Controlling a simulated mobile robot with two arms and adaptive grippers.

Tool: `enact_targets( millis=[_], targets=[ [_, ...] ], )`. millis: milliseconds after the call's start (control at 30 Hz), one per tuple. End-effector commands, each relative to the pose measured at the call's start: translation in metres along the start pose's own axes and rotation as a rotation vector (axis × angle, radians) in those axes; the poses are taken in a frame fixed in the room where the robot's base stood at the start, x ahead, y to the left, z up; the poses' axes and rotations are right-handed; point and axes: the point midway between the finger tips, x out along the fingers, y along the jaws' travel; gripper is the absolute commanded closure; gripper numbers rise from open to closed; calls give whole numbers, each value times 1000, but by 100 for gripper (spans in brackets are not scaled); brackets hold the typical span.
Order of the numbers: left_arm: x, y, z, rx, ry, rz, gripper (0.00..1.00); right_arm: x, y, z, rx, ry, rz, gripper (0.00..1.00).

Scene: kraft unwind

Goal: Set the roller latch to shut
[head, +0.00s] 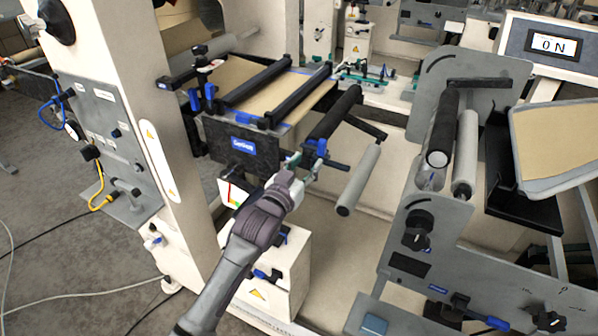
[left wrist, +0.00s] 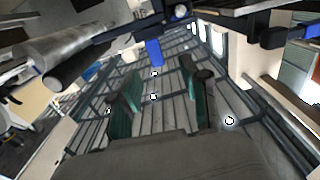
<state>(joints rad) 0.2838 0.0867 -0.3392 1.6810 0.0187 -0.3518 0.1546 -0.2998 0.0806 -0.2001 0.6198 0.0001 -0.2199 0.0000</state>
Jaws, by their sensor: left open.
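A blue piece (head: 318,147), which looks like the roller latch, sits at the near end of a black roller (head: 335,112) on the unwind frame. A black lever sticks out to the right beside it. A blue tab also shows in the left wrist view (left wrist: 154,52), below a dark bar. I cannot tell the latch's setting. My left gripper (head: 303,166) is just below and in front of the blue piece. In the left wrist view its teal fingers (left wrist: 168,85) are apart with nothing between them, and the blue tab lies beyond them. My right gripper is not in view.
A grey roller (head: 359,180) juts out right of my left gripper. A black plate with a blue label (head: 243,146) stands to its left. A cream column (head: 150,130) rises further left. A grey side plate with rollers (head: 440,240) stands at the right.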

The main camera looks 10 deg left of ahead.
Motion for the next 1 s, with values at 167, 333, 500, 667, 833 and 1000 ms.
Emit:
enact_targets(
  millis=[167, 333, 500, 667, 833, 1000],
  targets=[
    [-27, -1, 1, 0, -1, -1, 54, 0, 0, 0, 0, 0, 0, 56],
    [-35, -1, 0, 0, 0, -1, 54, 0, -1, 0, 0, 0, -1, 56],
    [-36, -1, 0, 0, 0, -1, 54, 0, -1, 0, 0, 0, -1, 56],
    [-35, -1, 0, 0, 0, -1, 54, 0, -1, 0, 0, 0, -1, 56],
    [-35, -2, 9, -1, -16, -4, 54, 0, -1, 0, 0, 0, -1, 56],
    [-41, -12, 83, -6, -147, -29, 54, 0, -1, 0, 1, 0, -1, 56]
  ],
)
